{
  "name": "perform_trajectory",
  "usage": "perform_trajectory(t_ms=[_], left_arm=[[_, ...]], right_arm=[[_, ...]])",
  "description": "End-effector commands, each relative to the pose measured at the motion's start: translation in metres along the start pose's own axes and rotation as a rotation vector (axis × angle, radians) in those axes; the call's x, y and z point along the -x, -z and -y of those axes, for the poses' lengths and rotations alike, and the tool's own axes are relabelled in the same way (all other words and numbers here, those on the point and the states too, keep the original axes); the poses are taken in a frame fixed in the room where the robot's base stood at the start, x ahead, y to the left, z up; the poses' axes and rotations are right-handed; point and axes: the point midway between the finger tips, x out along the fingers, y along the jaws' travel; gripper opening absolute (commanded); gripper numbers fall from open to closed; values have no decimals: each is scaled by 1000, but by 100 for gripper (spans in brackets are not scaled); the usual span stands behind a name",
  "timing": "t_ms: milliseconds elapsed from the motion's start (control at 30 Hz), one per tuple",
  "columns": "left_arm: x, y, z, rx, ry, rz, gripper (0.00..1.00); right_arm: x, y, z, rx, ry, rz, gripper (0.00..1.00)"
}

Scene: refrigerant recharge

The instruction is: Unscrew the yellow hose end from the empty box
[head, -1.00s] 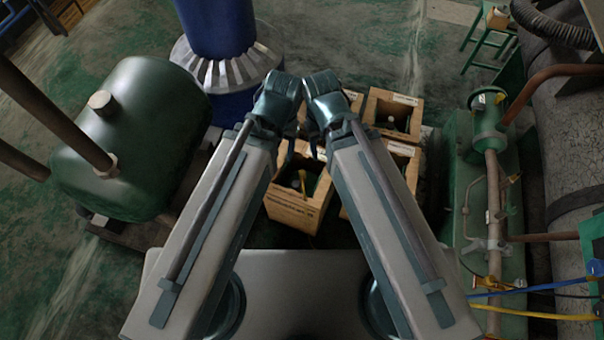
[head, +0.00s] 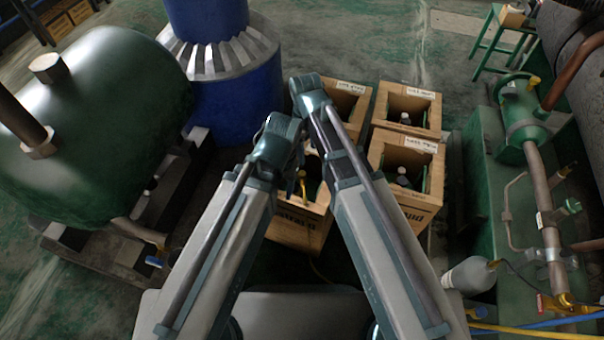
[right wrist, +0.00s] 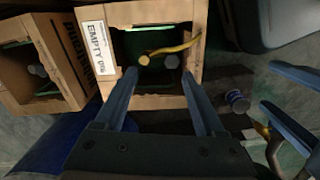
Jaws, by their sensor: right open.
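The wooden box labelled EMPTY (right wrist: 98,45) is in the upper middle of the right wrist view; in the head view the front-left box (head: 298,232) is partly hidden by my arms. A yellow hose (right wrist: 178,45) runs inside it to a yellowish round end (right wrist: 144,60). Yellow also shows in the box in the head view (head: 303,183). My right gripper (right wrist: 158,75) is open, its fingers reaching over the box's near edge, with the hose end beyond and between the tips. My left gripper (right wrist: 267,86) shows at the right edge, its fingers apart, away from the box.
Other wooden boxes (head: 437,170) with bottles stand behind and to the right. A green tank (head: 110,110) and blue column (head: 240,100) stand left. Green machinery (head: 490,190) and a grey bottle (head: 470,276) are at right. A box (right wrist: 20,75) adjoins in the right wrist view.

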Motion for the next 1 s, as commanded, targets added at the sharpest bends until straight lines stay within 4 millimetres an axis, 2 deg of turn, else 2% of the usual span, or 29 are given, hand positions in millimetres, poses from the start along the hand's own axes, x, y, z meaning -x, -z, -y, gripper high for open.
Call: perform_trajectory(t_ms=[33, 200, 300, 500, 767, 1000], left_arm=[[-35, 2, -3, -1, 0, 0, 62], [-82, 5, -8, -3, 1, -1, 62], [-101, 6, -10, -4, 1, -1, 62], [-119, 7, -11, -5, 1, -2, 62], [-121, 7, -12, -5, 1, -2, 62], [-149, 9, -14, 0, 1, -1, 62]], right_arm=[[-35, 10, -8, 37, 2, -4, 71], [-82, 30, -24, 160, 5, -18, 71], [-101, 38, -31, 217, 6, -24, 71], [-119, 46, -38, 281, 6, -32, 71], [-121, 47, -39, 293, 6, -33, 71], [-150, 48, -38, 292, 6, -33, 71]])
